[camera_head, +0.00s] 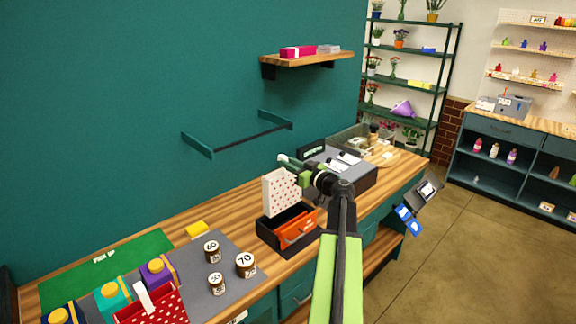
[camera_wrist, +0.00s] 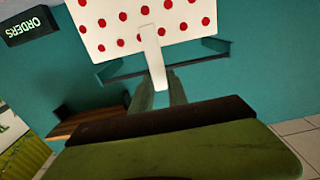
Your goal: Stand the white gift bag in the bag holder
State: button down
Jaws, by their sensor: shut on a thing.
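The white gift bag (camera_head: 280,193) has red dots and hangs upright by its pale handle. My gripper (camera_head: 291,163) is shut on that handle, above the bag. The wrist view shows the dotted bag (camera_wrist: 140,22) with its handle strip running to my gripper (camera_wrist: 160,88). The bag holder (camera_head: 264,234) is a black open box on the wooden counter, with an orange bag (camera_head: 298,228) standing in its right part. The white bag is over the holder's rear left part. Its lower edge meets the holder in the picture; I cannot tell whether it is inside.
Several jars (camera_head: 245,264), numbered, stand on a grey mat (camera_head: 232,288) left of the holder. A yellow block (camera_head: 197,229) lies behind them. A red dotted bag (camera_head: 155,305) and gift boxes stand front left. A grey machine (camera_head: 352,178) is right of the holder. A wall rail (camera_head: 240,138) is behind.

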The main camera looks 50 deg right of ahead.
aim_at(287, 185)
jog(key=shift+d+f+b, duration=0.1)
jog(key=shift+f+b, duration=4.65)
jog(key=shift+f, duration=0.35)
jog(key=c, duration=1.2)
grip_release()
jog(key=shift+s, duration=0.1)
jog(key=s+a, duration=0.1)
jog(key=s, duration=1.6)
jog(key=shift+s, duration=0.15)
jog(key=shift+a, duration=0.1)
